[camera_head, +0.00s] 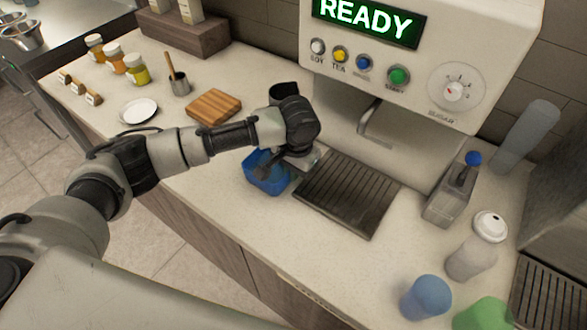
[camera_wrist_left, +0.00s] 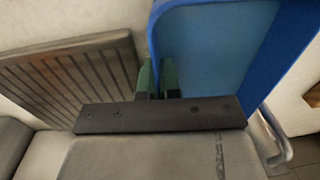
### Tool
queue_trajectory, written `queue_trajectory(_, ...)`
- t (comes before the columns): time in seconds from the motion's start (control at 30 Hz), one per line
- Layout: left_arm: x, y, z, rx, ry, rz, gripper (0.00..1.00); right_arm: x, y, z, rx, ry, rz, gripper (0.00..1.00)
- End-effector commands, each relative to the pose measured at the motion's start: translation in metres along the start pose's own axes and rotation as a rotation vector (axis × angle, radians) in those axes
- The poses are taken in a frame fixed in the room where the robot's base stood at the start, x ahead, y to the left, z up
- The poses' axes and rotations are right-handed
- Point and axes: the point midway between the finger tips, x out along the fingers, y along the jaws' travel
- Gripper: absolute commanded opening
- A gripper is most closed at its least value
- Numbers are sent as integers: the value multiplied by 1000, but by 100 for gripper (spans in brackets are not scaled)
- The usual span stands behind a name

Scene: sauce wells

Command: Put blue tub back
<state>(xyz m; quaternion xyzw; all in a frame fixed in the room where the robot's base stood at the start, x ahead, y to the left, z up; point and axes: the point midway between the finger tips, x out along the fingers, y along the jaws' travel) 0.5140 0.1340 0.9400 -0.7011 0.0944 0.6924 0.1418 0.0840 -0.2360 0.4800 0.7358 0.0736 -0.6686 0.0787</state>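The blue tub (camera_head: 268,187) sits on the counter just left of the drip grate in the head view. It also fills the upper right of the left wrist view (camera_wrist_left: 222,50). My left gripper (camera_head: 268,170) reaches down to the tub's rim. In the left wrist view its green fingertips (camera_wrist_left: 157,78) stand close together with the tub's wall between them, one inside and one outside. The gripper appears shut on that wall. My gripper and wrist hide part of the tub in the head view. My right gripper is not in view.
The drip grate (camera_head: 348,193) lies under the drinks machine (camera_head: 415,75). A wooden board (camera_head: 213,107), a small cup (camera_head: 179,86) and a white dish (camera_head: 139,111) stand to the left. A pump dispenser (camera_head: 452,195), a lidded cup (camera_head: 474,255) and a blue cup (camera_head: 426,297) stand right.

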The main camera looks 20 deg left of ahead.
Motion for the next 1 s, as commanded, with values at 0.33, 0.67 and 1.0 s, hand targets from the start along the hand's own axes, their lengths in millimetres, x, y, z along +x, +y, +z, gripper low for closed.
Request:
queue_trajectory(0.33,1,0,0,0,0,0,28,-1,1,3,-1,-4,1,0)
queue_trajectory(0.67,-16,0,-1,1,2,2,28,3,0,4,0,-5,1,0)
queue_trajectory(1.0,-88,0,-1,1,4,1,28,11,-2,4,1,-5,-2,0)
